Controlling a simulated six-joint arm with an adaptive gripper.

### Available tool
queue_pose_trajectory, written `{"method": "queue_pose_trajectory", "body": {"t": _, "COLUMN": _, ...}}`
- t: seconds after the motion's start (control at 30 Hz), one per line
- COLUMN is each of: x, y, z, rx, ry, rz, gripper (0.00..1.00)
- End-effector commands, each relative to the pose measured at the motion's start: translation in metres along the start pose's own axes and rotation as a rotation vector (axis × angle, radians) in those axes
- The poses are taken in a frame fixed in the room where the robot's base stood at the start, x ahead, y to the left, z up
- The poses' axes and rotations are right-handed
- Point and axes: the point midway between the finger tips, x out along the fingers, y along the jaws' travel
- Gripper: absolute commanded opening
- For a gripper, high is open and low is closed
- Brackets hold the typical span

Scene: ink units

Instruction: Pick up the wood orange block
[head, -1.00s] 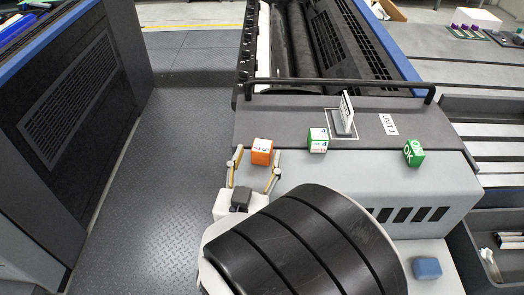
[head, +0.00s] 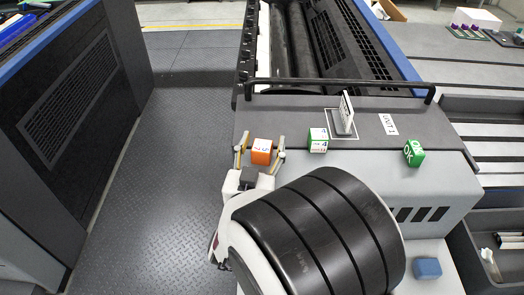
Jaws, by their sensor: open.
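The orange wood block (head: 261,152) sits near the left end of the dark grey top of the machine unit. My gripper (head: 261,146) is open, with one yellowish finger to the left of the block and the other to its right. Small gaps seem to show between the fingers and the block. The lower front of the block is close to the gripper's dark palm. I cannot tell the exact height of the fingertips against the block.
A white and green block (head: 318,140) and a green block (head: 413,153) stand further right on the same top. A blue block (head: 427,268) lies lower right. The unit's left edge drops to the floor.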

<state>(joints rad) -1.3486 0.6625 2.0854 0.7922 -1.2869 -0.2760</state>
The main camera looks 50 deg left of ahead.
Motion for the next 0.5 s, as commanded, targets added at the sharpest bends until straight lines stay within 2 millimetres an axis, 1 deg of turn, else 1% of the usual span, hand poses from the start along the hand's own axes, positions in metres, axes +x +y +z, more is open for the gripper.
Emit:
{"method": "queue_pose_trajectory", "body": {"t": 0.43, "x": -0.0002, "y": -0.0002, "z": -0.0001, "rx": 0.0, "ry": 0.0, "rz": 0.0, "gripper": 0.51}}
{"method": "queue_pose_trajectory", "body": {"t": 0.47, "x": -0.0002, "y": -0.0002, "z": -0.0001, "rx": 0.0, "ry": 0.0, "rz": 0.0, "gripper": 0.46}}
{"method": "queue_pose_trajectory", "body": {"t": 0.5, "x": -0.0002, "y": -0.0002, "z": -0.0001, "rx": 0.0, "ry": 0.0, "rz": 0.0, "gripper": 0.36}}
